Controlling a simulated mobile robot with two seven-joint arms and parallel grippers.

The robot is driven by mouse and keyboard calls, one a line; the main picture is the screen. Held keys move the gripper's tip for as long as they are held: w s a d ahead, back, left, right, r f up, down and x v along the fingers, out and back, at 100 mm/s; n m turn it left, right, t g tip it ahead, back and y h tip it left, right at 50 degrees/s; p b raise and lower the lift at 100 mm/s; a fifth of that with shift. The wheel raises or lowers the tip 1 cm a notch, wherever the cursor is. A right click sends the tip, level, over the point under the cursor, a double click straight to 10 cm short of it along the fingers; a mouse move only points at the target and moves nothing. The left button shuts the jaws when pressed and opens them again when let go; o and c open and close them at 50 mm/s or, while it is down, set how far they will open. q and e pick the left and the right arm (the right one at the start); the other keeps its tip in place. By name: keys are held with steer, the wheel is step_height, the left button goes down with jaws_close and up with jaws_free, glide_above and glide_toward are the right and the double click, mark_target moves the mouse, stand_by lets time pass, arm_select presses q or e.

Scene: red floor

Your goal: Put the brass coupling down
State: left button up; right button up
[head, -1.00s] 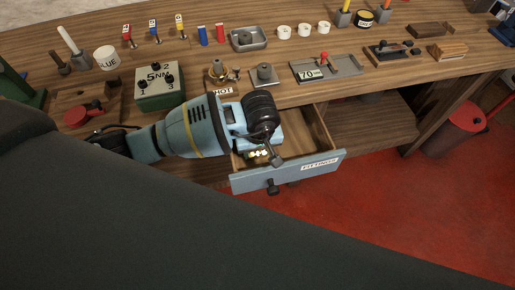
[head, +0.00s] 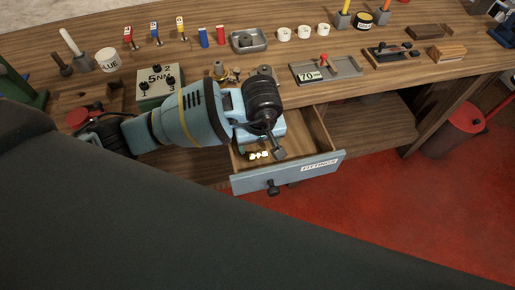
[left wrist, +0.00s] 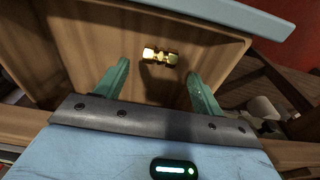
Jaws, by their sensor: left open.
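The brass coupling (left wrist: 158,56) lies on the wooden floor of the open drawer (left wrist: 85,45), between and just beyond my left fingertips in the left wrist view. In the head view the coupling (head: 258,155) shows small and bright inside the drawer, near its front panel (head: 290,173) labelled FITTINGS. My left gripper (left wrist: 160,80) is open and empty, its two green fingers apart and clear of the coupling. In the head view the left gripper (head: 266,148) points down into the drawer, partly hidden by my wrist. My right gripper is not in view.
The drawer stands out from the wooden bench (head: 390,75). On the bench behind my arm are a green 5NM box (head: 158,80), a metal tray (head: 248,40), a 70 fixture (head: 325,69) and several small fittings. A red bin (head: 455,130) stands at the right.

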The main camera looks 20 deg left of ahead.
arm_select(q)
step_height(320, 180, up, 7)
steer(key=shift+s+d, duration=0.2)
steer(key=shift+s, duration=0.15)
